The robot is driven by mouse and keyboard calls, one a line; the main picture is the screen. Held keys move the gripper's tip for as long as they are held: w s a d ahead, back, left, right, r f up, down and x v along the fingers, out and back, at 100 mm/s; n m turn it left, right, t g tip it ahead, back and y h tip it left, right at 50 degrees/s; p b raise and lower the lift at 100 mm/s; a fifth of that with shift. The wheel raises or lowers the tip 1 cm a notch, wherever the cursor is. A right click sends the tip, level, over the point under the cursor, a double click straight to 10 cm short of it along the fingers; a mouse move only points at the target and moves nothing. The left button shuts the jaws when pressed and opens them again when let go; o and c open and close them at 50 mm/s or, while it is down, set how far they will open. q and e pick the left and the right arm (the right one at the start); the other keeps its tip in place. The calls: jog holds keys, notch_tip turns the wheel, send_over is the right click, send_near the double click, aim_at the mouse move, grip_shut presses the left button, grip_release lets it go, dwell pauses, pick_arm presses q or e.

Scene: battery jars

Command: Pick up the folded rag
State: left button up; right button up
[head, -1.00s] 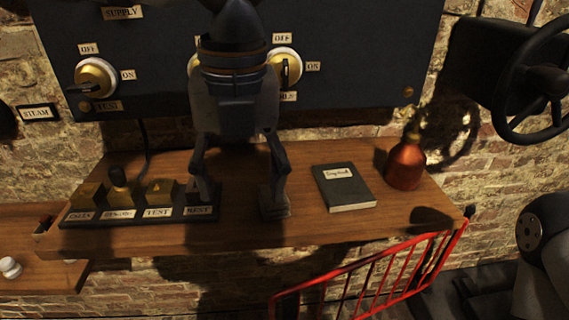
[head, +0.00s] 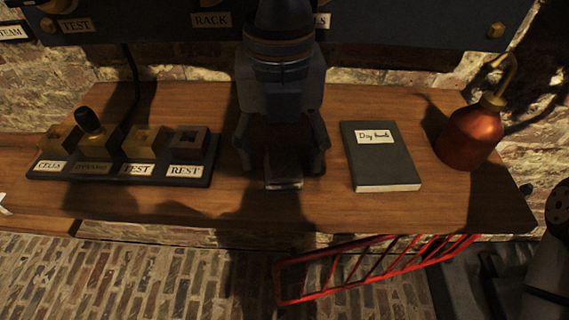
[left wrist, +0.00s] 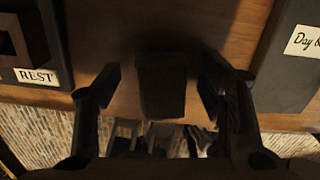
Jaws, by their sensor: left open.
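The folded rag (head: 284,184) lies on the wooden bench; only its front end shows in the head view, a small dark grey piece below my left gripper (head: 282,164). In the left wrist view the rag (left wrist: 162,88) is a dark, shadowed block between the two fingers. My left gripper (left wrist: 161,82) is open, pointing down, with one finger on each side of the rag and visible gaps between. Whether the fingertips touch the bench is not clear. My right gripper is not in view.
A dark book (head: 380,165) lies just right of the gripper. A copper oil can (head: 470,135) stands farther right. A board with labelled blocks, its REST block (head: 188,141) nearest, sits left. A red rail (head: 345,277) hangs below the bench's front edge.

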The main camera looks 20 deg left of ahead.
aim_at(282, 150)
pick_arm(q)
jog(key=shift+w+f, duration=0.1)
jog(key=shift+f, duration=0.1)
jog(key=shift+c, duration=0.3)
jog(key=c, duration=1.1)
jog(key=shift+r, duration=0.1)
jog(key=shift+r, duration=0.2)
notch_tip(282, 150, up, 3)
jog(key=shift+r+p, duration=0.1)
jog(key=shift+p, duration=0.4)
jog(key=s+a+r+p, duration=0.2)
jog(key=s+a+r, duration=0.2)
jog(key=s+a, duration=0.1)
jog(key=s+a+r+p, duration=0.1)
jog(key=s+a+r, duration=0.4)
jog(key=shift+r+p, duration=0.15)
jog(key=shift+p, duration=0.25)
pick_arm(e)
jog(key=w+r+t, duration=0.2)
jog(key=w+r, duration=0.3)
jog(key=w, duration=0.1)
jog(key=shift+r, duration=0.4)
